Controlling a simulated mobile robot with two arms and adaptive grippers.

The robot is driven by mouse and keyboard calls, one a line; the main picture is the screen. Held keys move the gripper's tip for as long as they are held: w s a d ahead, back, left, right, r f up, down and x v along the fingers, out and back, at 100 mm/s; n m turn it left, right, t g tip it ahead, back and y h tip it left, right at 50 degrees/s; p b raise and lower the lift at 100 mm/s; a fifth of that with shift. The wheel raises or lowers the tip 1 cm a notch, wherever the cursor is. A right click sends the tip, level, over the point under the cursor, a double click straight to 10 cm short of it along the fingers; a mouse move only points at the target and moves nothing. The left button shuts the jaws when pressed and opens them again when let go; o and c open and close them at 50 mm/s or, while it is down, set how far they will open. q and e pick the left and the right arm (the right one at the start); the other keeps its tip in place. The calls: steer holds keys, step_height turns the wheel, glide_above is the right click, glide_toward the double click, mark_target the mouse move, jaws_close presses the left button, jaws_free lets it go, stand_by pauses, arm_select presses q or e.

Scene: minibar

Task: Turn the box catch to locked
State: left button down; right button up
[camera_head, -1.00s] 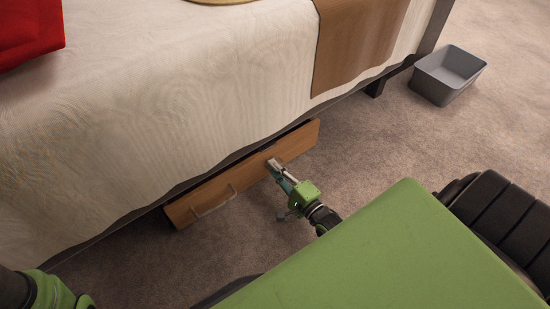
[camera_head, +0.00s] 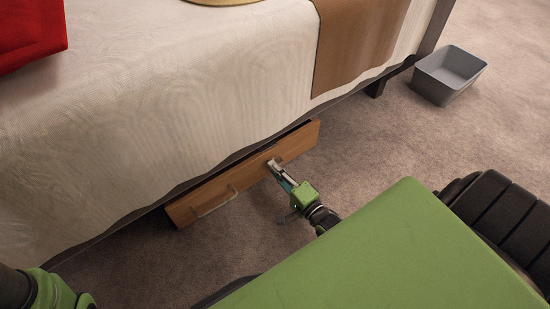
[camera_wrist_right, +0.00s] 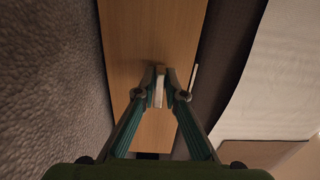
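The wooden box (camera_head: 205,195) lies under the bed, with its long front panel showing and a pale bar handle (camera_head: 217,203) on its left part. My right gripper (camera_head: 273,164) is at the right part of this panel. In the right wrist view, its two fingers (camera_wrist_right: 160,72) are closed on a small pale upright piece, the box catch (camera_wrist_right: 159,90), in front of the wood. The fingers cover much of the catch, so its exact setting is hard to tell. My left gripper is out of view; only part of my left arm shows at the lower left.
The bed with its cream cover (camera_head: 190,90) overhangs the box. A brown runner (camera_head: 355,45) and a red item (camera_head: 30,35) lie on it. A grey bin (camera_head: 450,75) stands on the carpet at the upper right. Carpet in front of the box is clear.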

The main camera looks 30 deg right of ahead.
steer(key=o, duration=0.3)
steer(key=shift+o, duration=0.2)
steer(key=shift+s, duration=0.1)
steer(key=s+d, duration=0.1)
steer(key=s, duration=1)
steer(key=shift+s, duration=0.4)
